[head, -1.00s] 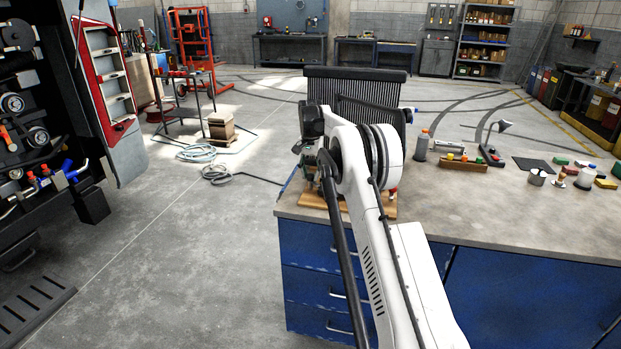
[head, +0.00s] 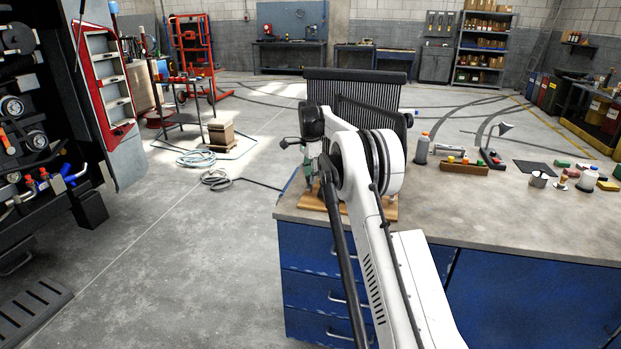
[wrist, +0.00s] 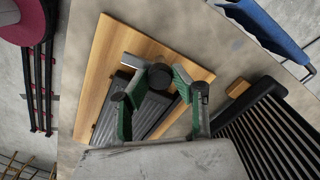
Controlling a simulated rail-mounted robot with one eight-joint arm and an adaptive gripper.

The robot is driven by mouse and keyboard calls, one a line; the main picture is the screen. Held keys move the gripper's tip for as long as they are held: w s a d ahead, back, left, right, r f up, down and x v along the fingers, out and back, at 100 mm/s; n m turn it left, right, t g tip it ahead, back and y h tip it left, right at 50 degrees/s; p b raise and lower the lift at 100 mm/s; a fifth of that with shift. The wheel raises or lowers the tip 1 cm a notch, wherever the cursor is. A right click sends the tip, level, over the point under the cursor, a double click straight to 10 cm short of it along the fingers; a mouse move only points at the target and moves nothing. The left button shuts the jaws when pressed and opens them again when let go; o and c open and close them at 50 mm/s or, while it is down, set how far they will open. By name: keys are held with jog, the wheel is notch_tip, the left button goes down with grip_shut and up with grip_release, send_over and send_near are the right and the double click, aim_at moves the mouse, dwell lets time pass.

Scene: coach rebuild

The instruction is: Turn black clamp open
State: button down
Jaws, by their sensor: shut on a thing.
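The black clamp (wrist: 148,48) shows in the wrist view as a dark rounded piece over a wooden board (wrist: 103,62), beside a grey ribbed block (wrist: 152,112). The grip appears to be on the clamp; the exact contact is hidden by the fingertips. In the head view my gripper (head: 309,169) is mostly hidden behind my white arm, low over the board on the workbench corner. The clamp cannot be made out there.
A black finned radiator (head: 357,90) stands just behind the board; its fins also show in the wrist view (wrist: 275,130). A bottle (head: 422,149), a wooden tray (head: 464,167) and small items lie to the right on the workbench (head: 500,212).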

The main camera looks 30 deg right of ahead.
jog(key=shift+m, duration=0.4)
jog(key=c, duration=1.5)
grip_release()
jog(key=shift+o, duration=0.2)
notch_tip(320, 180, up, 12)
jog(key=shift+r, duration=0.1)
